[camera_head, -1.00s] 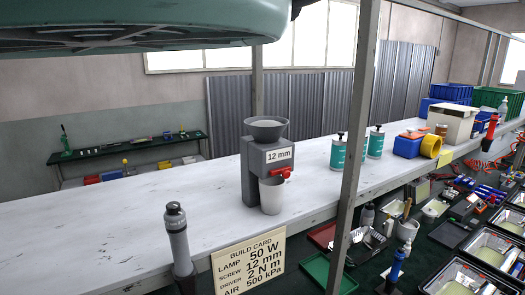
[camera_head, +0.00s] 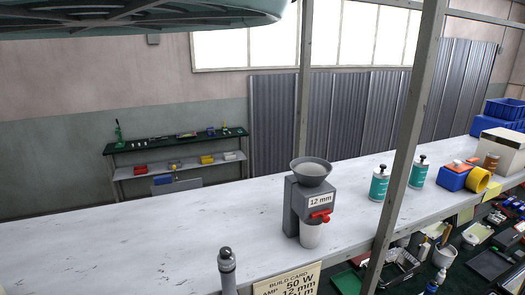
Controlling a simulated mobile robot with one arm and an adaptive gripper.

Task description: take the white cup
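The white cup (camera_head: 312,235) stands upright on the white counter, under the red outlet of a grey dispenser (camera_head: 300,205). The dispenser is labelled 12 mm and has a round grey hopper (camera_head: 312,171) on top. The cup's upper rim is partly hidden by the outlet, and its contents cannot be seen. My gripper is not in view.
The counter (camera_head: 140,245) is bare left of the dispenser. A grey post (camera_head: 405,165) rises to its right, with teal bottles (camera_head: 379,183) beyond. A grey cylindrical tool (camera_head: 227,270) and a build card (camera_head: 290,284) are at the front edge.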

